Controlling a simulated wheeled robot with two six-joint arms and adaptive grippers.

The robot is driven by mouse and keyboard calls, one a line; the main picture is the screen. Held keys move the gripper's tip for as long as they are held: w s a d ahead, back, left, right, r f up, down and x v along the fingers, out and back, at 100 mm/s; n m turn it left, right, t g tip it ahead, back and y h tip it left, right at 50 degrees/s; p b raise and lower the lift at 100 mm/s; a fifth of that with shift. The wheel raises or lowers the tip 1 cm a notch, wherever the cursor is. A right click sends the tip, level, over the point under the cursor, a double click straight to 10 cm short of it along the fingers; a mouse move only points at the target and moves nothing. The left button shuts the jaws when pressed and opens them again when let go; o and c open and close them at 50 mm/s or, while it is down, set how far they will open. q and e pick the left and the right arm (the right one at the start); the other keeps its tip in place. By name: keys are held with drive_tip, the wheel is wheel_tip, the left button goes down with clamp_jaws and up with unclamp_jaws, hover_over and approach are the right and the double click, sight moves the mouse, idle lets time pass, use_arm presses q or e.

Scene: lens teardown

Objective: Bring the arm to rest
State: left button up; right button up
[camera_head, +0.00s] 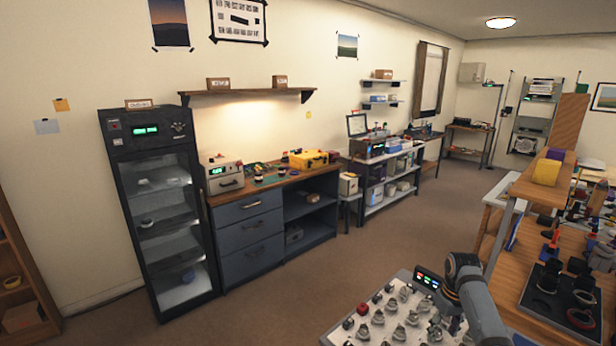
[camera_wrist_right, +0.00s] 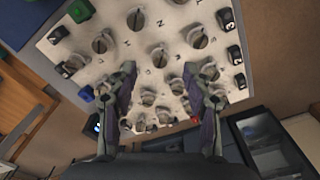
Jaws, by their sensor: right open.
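My right arm (camera_head: 470,295) reaches in at the lower right of the head view, above a pale panel with several round knobs (camera_head: 377,317). In the right wrist view my right gripper (camera_wrist_right: 160,72) is open, its two fingers spread apart with nothing held between them. The same pale panel (camera_wrist_right: 75,48) lies beyond the fingers, with grey knobs, dark numbered blocks and a green button (camera_wrist_right: 80,10). I cannot tell how far the fingertips are from the panel. My left gripper is in neither view.
A wooden workbench (camera_head: 506,262) with a black tray of dark rings (camera_head: 545,305) and a yellow block (camera_head: 546,172) stands at right. A glass-front cabinet (camera_head: 150,135) and a drawer bench (camera_head: 250,235) line the left wall. The middle floor (camera_head: 350,255) is clear.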

drive_tip(key=s+a+f+t, duration=0.1)
drive_tip(key=s+a+f, duration=0.2)
drive_tip(key=s, duration=0.2)
drive_tip(key=s+a+f+h, duration=0.1)
drive_tip(key=s+a+f, duration=0.2)
drive_tip(key=s, duration=0.3)
drive_tip(key=s+a+f+t, duration=0.1)
drive_tip(key=s+a+f, duration=0.2)
drive_tip(key=s, duration=0.2)
drive_tip(key=s+a+r+m+t, duration=0.1)
drive_tip(key=s+a+r, duration=0.15)
drive_tip(key=s, duration=0.35)
drive_tip(key=s+a+r+t, duration=0.1)
drive_tip(key=s+r, duration=0.2)
drive_tip(key=s, duration=0.3)
wheel_tip(320, 180, down, 24)
drive_tip(key=d+g, duration=0.2)
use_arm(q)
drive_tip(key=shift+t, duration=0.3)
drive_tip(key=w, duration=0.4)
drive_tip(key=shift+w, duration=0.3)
use_arm(e)
drive_tip(key=s+d+f+g, duration=0.1)
drive_tip(key=s+f, duration=1.7)
drive_tip(key=s, duration=0.2)
drive_tip(key=shift+d+f+m, duration=0.3)
drive_tip(key=shift+d+f, duration=0.05)
drive_tip(key=shift+f, duration=0.05)
